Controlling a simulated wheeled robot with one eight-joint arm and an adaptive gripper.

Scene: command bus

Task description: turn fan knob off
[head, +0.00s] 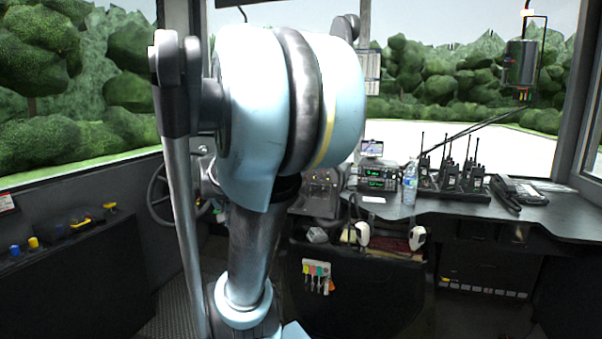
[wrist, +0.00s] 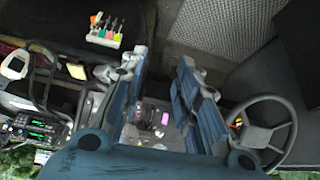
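I cannot make out the fan knob for certain in either view. A dark console panel (head: 322,186) with small controls is partly hidden behind my arm in the head view. In the wrist view a grey panel with small controls (wrist: 150,121) shows between the fingers, too small to tell one knob from another. My gripper (wrist: 162,60) is open and empty, its two blue fingers well apart above this area. In the head view my gripper is hidden behind my own arm.
A steering wheel (head: 160,193) stands left of the console. Radios (head: 379,179), a water bottle (head: 410,182), several walkie-talkies (head: 450,176) and a phone (head: 512,191) are on the right-hand desk.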

